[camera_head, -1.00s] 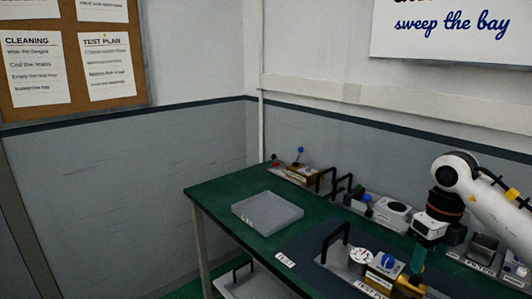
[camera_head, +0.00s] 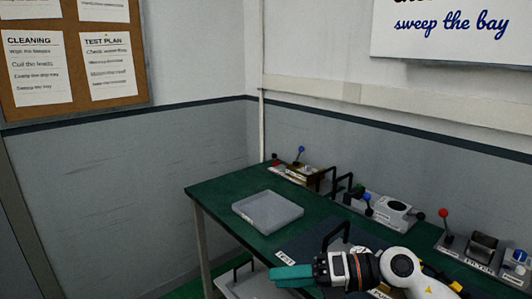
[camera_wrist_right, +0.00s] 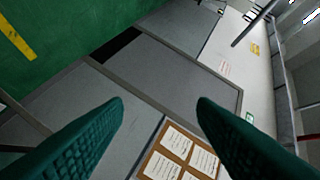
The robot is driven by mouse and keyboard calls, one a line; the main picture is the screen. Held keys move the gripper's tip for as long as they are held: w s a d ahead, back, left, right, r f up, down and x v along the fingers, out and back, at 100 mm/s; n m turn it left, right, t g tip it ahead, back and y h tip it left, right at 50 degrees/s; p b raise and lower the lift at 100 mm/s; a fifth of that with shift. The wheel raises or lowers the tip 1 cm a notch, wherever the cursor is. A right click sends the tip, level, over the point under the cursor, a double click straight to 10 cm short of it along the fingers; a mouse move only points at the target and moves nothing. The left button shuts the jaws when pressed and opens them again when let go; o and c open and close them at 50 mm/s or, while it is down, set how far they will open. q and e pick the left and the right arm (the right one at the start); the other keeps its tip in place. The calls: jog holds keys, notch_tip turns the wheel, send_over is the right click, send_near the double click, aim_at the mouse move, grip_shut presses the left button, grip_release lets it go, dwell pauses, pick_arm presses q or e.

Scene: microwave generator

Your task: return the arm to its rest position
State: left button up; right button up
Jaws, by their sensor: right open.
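My right arm (camera_head: 400,268) comes in from the lower right, and its gripper (camera_head: 292,273) lies roughly level with teal fingers pointing left. It shows over the front edge of the green bench (camera_head: 215,190). In the right wrist view the two teal fingers (camera_wrist_right: 160,102) stand wide apart with nothing between them. Beyond them are the wall, a grey door-like panel and the pinboard. My left gripper is in neither view. Part of the front fixture on the bench is hidden behind my right arm.
A shallow grey tray (camera_head: 268,212) lies on the bench's left part. Several lever fixtures stand along the back, including one with a red-knobbed lever (camera_head: 444,220). A black handle (camera_head: 336,234) rises just behind my right gripper. A pinboard (camera_head: 70,50) hangs on the left wall.

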jog(key=w+d+r+m+t, duration=0.1)
jog(key=d+r+m+t, duration=0.1)
jog(key=m+t, duration=0.6)
jog(key=d+r+m+t, duration=0.1)
jog(key=r+m+t, duration=0.2)
jog(key=m+t, duration=0.5)
jog(key=s+d+f+m+g+h, duration=0.1)
jog(key=s+d+f+m+h, duration=0.1)
jog(key=d+f+m+h, duration=1.2)
jog(key=s+f+m+g+h, duration=0.1)
jog(key=s+f+m+g, duration=0.45)
jog(key=s+f, duration=0.45)
jog(key=s+f+m+g+h, duration=0.1)
jog(key=s+f+m+g, duration=0.3)
jog(key=s+f+g, duration=0.55)
jog(key=s+f, duration=0.2)
jog(key=f, duration=1)
jog(key=s+f, duration=0.3)
jog(key=f, duration=0.9)
jog(key=s+d+f, duration=0.2)
jog(key=s+f, duration=1.3)
jog(key=f, duration=0.1)
jog(key=shift+s+d+n+g, duration=0.2)
jog(key=shift+s+n+g, duration=0.1)
jog(key=shift+s+n, duration=0.15)
